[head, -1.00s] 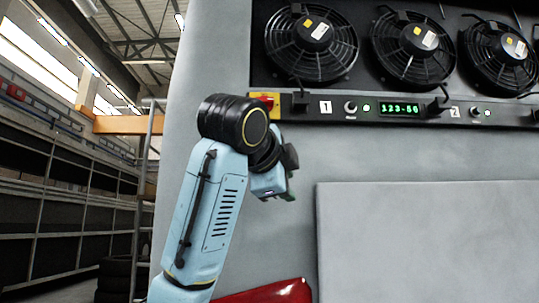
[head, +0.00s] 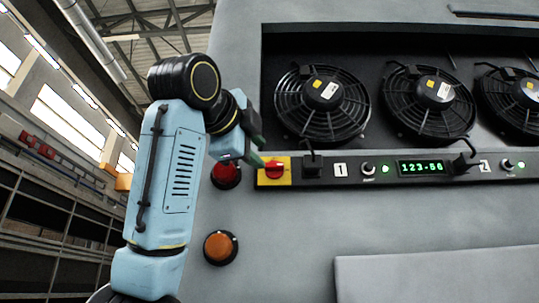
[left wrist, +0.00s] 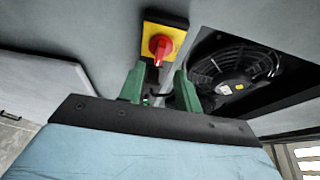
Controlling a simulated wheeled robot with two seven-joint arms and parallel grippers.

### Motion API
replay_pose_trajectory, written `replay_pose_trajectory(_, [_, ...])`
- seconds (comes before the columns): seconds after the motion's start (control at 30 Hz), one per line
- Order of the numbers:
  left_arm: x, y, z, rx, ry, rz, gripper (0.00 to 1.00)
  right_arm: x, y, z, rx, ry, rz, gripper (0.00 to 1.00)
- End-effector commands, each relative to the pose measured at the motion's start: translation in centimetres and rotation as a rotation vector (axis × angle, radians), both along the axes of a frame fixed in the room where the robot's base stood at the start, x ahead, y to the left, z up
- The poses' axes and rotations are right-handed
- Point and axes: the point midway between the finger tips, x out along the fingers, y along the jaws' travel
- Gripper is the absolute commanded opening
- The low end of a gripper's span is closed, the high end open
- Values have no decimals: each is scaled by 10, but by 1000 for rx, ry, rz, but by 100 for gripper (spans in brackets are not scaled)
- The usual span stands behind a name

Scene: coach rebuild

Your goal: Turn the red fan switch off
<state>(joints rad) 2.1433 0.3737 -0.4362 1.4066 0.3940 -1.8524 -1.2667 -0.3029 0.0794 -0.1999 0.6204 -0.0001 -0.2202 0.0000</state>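The red fan switch (head: 274,170) is a red rotary knob on a yellow plate at the left end of the black control strip. In the left wrist view the red knob (left wrist: 160,47) is just beyond my fingertips, with its handle along the picture's up-down direction. My left gripper (head: 256,150) is just up and left of the switch in the head view. In the left wrist view its two green fingers (left wrist: 158,82) are apart with nothing between them, and a gap shows between them and the knob. My right gripper is in neither view.
Fans (head: 322,105) sit in a recess above the strip. A black lever (head: 312,163) stands just right of the switch, and a green display (head: 420,168) is further right. A red lamp (head: 226,174) and an orange lamp (head: 221,247) are on the panel to the left.

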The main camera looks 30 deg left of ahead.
Motion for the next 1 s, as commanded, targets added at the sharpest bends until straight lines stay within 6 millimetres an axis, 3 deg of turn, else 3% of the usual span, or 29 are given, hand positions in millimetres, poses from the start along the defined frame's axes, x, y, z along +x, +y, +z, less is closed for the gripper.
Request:
replay_pose_trajectory(0.1, [26,5,2,-2,4,2,34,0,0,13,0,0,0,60])
replay_pose_trajectory(0.3, [53,9,2,-1,1,0,34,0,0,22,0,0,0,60])
replay_pose_trajectory(0.73, [63,10,0,-1,-1,1,34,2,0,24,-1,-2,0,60])
replay_pose_trajectory(1.0, [63,10,0,-1,-1,0,0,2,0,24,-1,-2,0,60])
